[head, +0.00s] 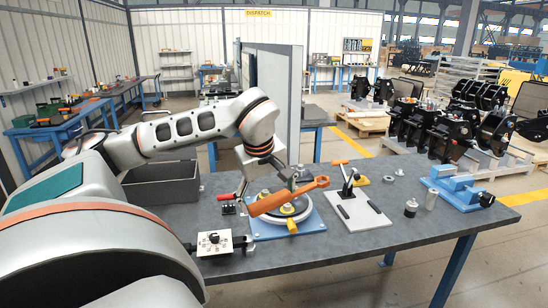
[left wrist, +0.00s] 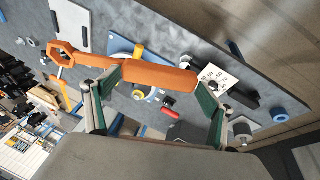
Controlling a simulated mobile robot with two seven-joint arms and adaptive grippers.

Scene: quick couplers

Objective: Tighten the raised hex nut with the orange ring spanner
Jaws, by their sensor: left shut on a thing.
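My left gripper (head: 284,186) is shut on the orange ring spanner (head: 280,200) and holds it over the round flange (head: 302,214). The spanner's ring end points right in the head view. In the left wrist view my left gripper (left wrist: 160,83) has its green-padded fingers at the spanner's handle (left wrist: 150,76), and the ring end is at upper left. The flange sits on a blue plate (head: 260,232) with yellow nuts; one yellow nut (head: 292,226) shows at the front. The spanner and gripper partly cover the flange, and I cannot tell which nut is raised. My right gripper is not in view.
To the right are a white board with a toggle clamp (head: 362,213), a small dark cylinder (head: 411,207) and a blue vise (head: 458,190). A grey bin (head: 160,186) stands behind. The table's right front is clear.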

